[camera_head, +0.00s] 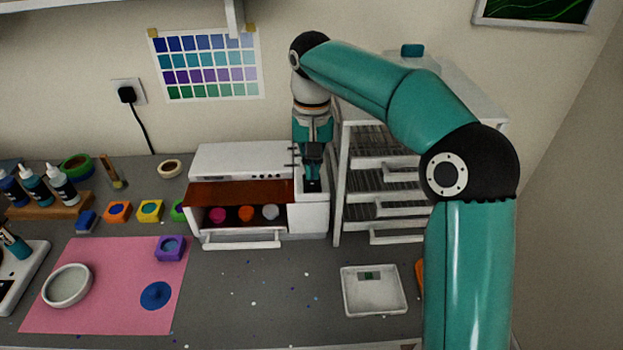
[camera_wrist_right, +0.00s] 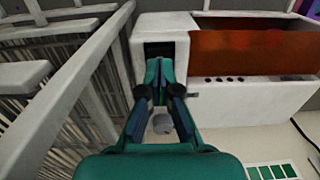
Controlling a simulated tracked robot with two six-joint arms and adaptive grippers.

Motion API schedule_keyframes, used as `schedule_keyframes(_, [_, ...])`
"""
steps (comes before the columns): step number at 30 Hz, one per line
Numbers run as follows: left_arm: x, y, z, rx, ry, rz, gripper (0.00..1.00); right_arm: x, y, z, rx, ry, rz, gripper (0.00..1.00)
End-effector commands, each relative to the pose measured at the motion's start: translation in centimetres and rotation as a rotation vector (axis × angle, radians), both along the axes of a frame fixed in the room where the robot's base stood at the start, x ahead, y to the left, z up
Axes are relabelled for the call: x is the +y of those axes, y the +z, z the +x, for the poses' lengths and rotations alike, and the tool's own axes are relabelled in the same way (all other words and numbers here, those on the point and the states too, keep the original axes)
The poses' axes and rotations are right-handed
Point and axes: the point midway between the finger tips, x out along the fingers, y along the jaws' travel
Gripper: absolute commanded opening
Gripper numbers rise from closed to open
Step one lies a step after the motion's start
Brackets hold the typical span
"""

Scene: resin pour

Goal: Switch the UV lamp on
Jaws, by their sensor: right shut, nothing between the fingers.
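The UV lamp (camera_head: 240,161) is a white box at the back of the bench with a brown-orange front panel (camera_head: 238,192). Pink, orange and pale round pieces (camera_head: 246,213) show in its opening, and I see no glow there. My right gripper (camera_head: 312,185) points down at the right end of the lamp, shut and empty. In the right wrist view the shut fingertips (camera_wrist_right: 160,68) are at a dark recess in the lamp's white end (camera_wrist_right: 165,24). I cannot tell whether they touch it, and they hide part of the recess. My left gripper is not in view.
A white drying rack (camera_head: 340,190) stands close to the lamp's right. A white tray (camera_head: 347,297) lies in front of the rack. A pink mat (camera_head: 110,300) with a white dish (camera_head: 68,286) is at the left. The bench before the lamp is mostly clear.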

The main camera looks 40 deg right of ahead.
Motion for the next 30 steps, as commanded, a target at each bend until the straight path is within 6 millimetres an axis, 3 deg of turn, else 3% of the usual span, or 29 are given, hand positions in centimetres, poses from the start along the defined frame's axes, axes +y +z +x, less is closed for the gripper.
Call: schedule_keyframes(30, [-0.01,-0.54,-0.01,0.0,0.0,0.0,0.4,-0.06,-0.75,-0.05,0.0,-0.001,0.0,0.0])
